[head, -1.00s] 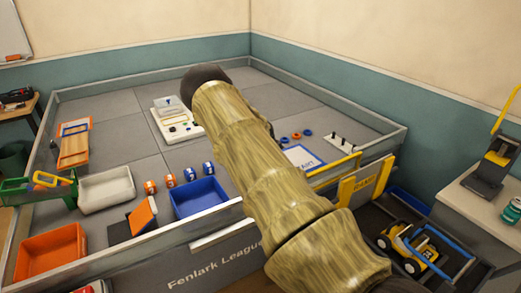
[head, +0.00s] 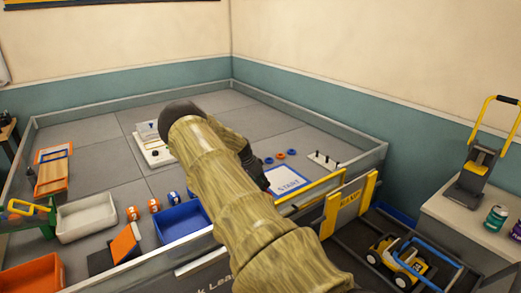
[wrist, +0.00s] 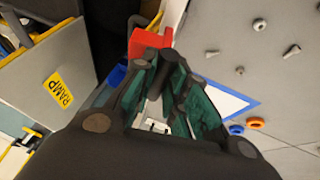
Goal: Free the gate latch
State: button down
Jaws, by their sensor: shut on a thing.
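My gripper (wrist: 157,66) shows in the wrist view with its dark, green-padded fingers closed together. A red block-like piece, which looks like the gate latch (wrist: 148,42), is at the fingertips. How much of it lies between them is hard to tell. In the head view my arm hides the latch and most of my gripper. The gate (head: 311,188) appears as a yellow-topped bar in the front wall of the arena, right of my arm. It is beside the START mat (head: 286,180).
A ramp panel (head: 349,205) with yellow edges stands just outside the arena wall. A yellow and blue toy vehicle (head: 398,262) sits beyond it. A blue bin (head: 181,224) and white tray (head: 86,219) are left of my arm. Blue and orange rings lie on the arena floor.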

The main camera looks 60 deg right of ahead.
jog(key=c, duration=1.4)
grip_release()
jog(key=shift+d, duration=0.15)
jog(key=shift+f, duration=0.1)
jog(key=shift+w, duration=0.1)
jog(key=v, duration=1.2)
